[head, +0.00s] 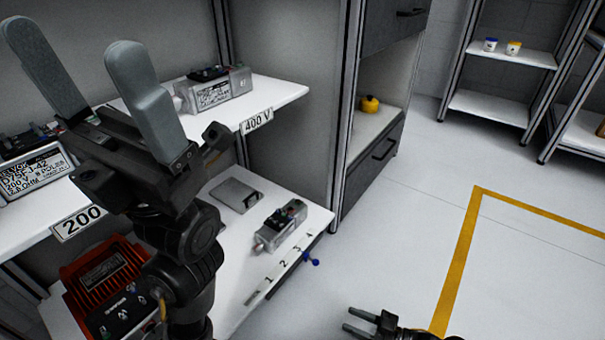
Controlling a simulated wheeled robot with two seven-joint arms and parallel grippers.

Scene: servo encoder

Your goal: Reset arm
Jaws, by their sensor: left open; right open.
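My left gripper (90,80) is raised at the left, with its two grey fingers spread apart and nothing between them. It is in front of the shelves and hides part of them. My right gripper (345,319) is low at the bottom edge, open and empty, over the bare floor. Only its fingers and a short piece of its arm show.
A servo unit (213,90) stands on the 400 V shelf (283,92); another (33,166) stands on the 200 shelf (22,225). A third unit (280,225) and a grey plate (236,194) lie on the lower bench (240,285), near a red device (95,280). Floor at right is clear.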

